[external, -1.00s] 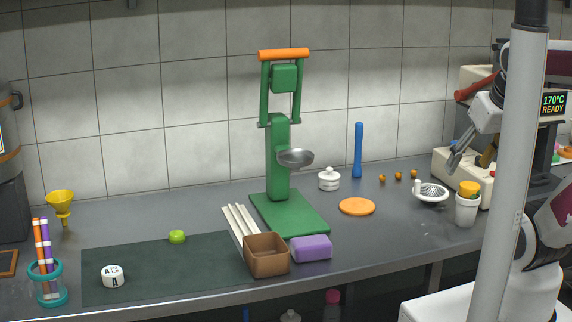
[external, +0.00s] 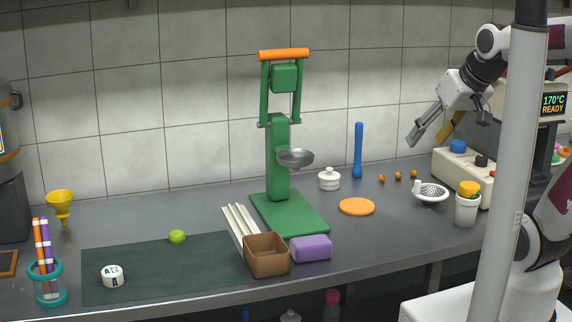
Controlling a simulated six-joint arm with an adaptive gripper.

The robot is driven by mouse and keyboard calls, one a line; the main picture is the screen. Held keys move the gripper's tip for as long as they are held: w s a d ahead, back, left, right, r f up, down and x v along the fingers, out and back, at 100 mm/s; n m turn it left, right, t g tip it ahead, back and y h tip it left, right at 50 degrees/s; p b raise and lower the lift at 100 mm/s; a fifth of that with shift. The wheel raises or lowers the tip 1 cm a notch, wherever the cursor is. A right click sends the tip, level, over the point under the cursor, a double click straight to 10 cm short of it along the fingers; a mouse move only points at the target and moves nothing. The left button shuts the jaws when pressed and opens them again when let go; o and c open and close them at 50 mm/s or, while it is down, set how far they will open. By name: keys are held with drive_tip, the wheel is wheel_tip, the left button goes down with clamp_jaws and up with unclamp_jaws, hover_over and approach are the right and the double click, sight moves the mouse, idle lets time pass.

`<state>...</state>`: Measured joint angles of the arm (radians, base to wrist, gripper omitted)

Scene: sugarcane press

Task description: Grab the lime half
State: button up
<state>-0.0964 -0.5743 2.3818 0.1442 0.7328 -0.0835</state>
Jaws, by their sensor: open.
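The lime half (external: 177,237) is a small bright green piece at the back edge of the dark mat (external: 200,268), on the left part of the counter. My gripper (external: 428,134) is at the upper right, raised above the counter near the orange-dotted area and the white machine. Its fingers are apart with nothing seen between them. It is far to the right of the lime half and not touching anything.
A tall green press (external: 279,150) stands mid-counter between my gripper and the lime half. A brown box (external: 267,263), a purple block (external: 311,248) and white sticks (external: 238,224) lie near its base. A blue rod (external: 358,150) stands behind. A white tin (external: 112,276) sits on the mat.

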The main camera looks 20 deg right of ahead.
drive_tip(key=w+a+r+n+t+y, duration=0.1)
drive_tip(key=w+a+r+y, duration=0.25)
drive_tip(key=w+a, duration=0.75)
drive_tip(key=m+t+h, duration=0.2)
drive_tip(key=t+h, duration=0.1)
drive_tip(key=t, duration=0.2)
hover_over(177, 236)
drive_tip(key=s+d, duration=0.2)
wheel_tip(177, 236, down, 23)
drive_tip(key=s+f, duration=0.1)
drive_tip(key=f, duration=0.1)
drive_tip(key=s+a+f+h, duration=0.1)
drive_tip(key=f, duration=0.2)
drive_tip(key=s+f+h, duration=0.1)
drive_tip(key=s+f, duration=0.1)
drive_tip(key=f, duration=0.1)
drive_tip(key=shift+a+f, duration=0.15)
drive_tip(key=shift+s+f, duration=0.3)
drive_tip(key=shift+f, duration=0.1)
